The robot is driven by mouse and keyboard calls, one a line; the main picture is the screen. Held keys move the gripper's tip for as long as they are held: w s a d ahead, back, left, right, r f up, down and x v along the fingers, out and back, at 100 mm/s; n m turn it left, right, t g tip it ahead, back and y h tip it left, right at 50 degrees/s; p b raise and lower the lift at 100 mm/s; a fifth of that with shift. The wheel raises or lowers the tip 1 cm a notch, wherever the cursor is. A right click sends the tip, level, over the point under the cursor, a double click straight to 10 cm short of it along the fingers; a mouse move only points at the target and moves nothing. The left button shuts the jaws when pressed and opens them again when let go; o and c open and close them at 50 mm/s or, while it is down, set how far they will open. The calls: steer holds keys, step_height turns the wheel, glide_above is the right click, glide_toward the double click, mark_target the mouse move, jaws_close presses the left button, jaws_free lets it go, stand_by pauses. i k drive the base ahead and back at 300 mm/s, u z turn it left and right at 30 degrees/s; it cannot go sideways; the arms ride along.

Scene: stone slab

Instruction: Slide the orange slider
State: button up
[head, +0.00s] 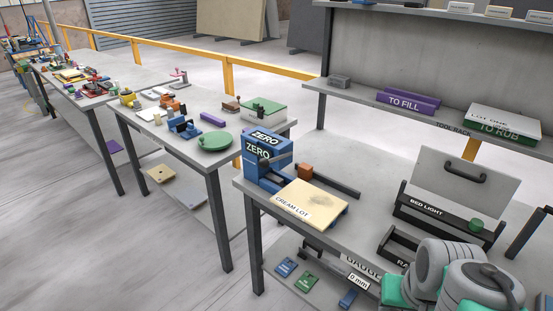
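The orange slider (304,172) is a small block on a dark rail (338,184) on the near table. It sits toward the rail's left end, just right of the blue ZERO box. The lower part of the slider is partly hidden. Grey and teal links of my arm show at the bottom right, well apart from the slider. My gripper's fingertips do not show.
The blue ZERO box (262,150) and the cream board (309,203) labelled CREAM LOT stand close around the rail's near side. A dark BED LIGHT holder (440,214) with an upright grey plate stands to the right. A shelf (420,124) overhangs the table's back.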

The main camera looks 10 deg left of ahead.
mark_target(305, 171)
steer(key=u, duration=0.8)
steer(key=i, duration=0.75)
steer(key=u, duration=0.8)
steer(key=i, duration=0.5)
steer(key=z, duration=0.05)
